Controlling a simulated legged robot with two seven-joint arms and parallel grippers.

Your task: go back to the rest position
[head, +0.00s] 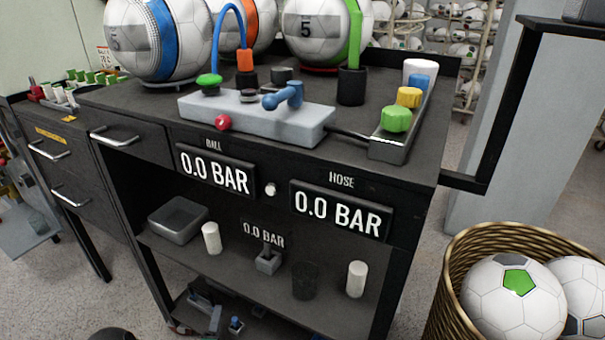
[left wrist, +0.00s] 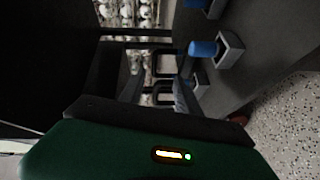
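My left gripper is hard to make out. In the left wrist view its green housing (left wrist: 150,155) with a lit indicator fills the bottom. Dark bracket-like shapes stand beyond it, and I cannot tell whether they are its fingers. I see nothing held there. In the head view only a dark rounded shape shows at the bottom left edge, perhaps part of my left arm. My right gripper is in neither view.
A dark workbench (head: 155,95) carries balls, a grey valve block (head: 300,122) and coloured caps. Its displays read 0.0 BAR. A wicker basket (head: 445,300) with balls stands right. A blue cylinder (left wrist: 202,48) in a grey holder is close in the left wrist view.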

